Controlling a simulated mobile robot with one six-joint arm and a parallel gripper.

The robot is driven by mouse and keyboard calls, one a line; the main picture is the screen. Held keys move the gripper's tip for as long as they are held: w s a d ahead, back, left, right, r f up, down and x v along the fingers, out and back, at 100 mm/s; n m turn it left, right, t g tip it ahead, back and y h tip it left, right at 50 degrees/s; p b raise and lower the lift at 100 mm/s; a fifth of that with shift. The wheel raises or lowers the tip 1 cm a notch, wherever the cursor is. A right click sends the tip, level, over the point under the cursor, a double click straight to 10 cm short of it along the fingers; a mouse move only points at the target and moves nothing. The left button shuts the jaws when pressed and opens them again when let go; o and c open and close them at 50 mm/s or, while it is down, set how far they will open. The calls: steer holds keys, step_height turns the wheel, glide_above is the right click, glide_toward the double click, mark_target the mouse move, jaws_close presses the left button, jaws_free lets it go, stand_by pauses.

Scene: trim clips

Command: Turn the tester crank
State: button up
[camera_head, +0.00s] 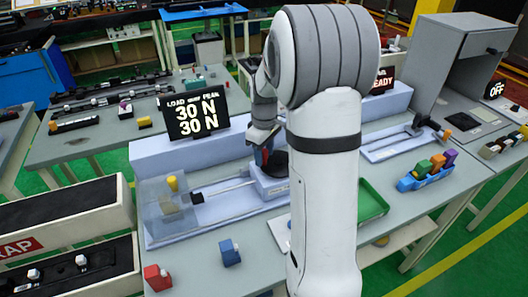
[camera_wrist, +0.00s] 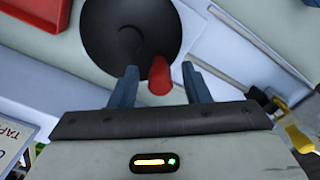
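The tester (camera_head: 180,152) is a long pale blue bench unit with a rod and a clear-walled box at its left end. Its crank is a black disc (camera_wrist: 115,45) with a red knob (camera_wrist: 160,76); in the head view the disc (camera_head: 279,168) sits on a pale block, partly hidden by my arm. My gripper (camera_wrist: 160,85) is open, with its two blue-grey fingers on either side of the red knob. Gaps show between the knob and both fingers. In the head view my gripper (camera_head: 262,150) points down at the crank.
A display (camera_head: 195,115) behind the tester reads "LOAD", "PEAK", 30 N and 30 N. A red clip (camera_head: 157,278) and a blue clip (camera_head: 230,252) lie in front. A green tray (camera_head: 372,204) and a blue holder of coloured clips (camera_head: 428,178) stand to the right.

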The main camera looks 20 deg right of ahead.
jaws_close()
steer(key=shift+w+m, duration=0.1)
steer(key=shift+m, duration=0.2)
steer(key=m, duration=0.1)
steer(key=w+m, duration=0.1)
steer(key=m, duration=0.1)
steer(key=shift+w+d+b, duration=0.15)
steer(key=shift+d+b, duration=0.15)
steer(key=m, duration=0.2)
steer(key=w+d+m, duration=0.1)
steer(key=m, duration=0.1)
steer(key=shift+w+d+m, duration=0.1)
steer(key=shift+m, duration=0.3)
steer(key=m, duration=0.1)
steer(key=d+m+b, duration=0.1)
steer(key=m, duration=0.1)
steer(key=shift+w+d+m, duration=0.1)
steer(key=shift+w+m, duration=0.2)
steer(key=shift+w+d+m, duration=0.1)
steer(key=shift+d+m, duration=0.25)
steer(key=shift+m, duration=0.6)
steer(key=shift+w+d+m, duration=0.1)
steer(key=shift+d+m, duration=0.2)
steer(key=shift+m, duration=0.65)
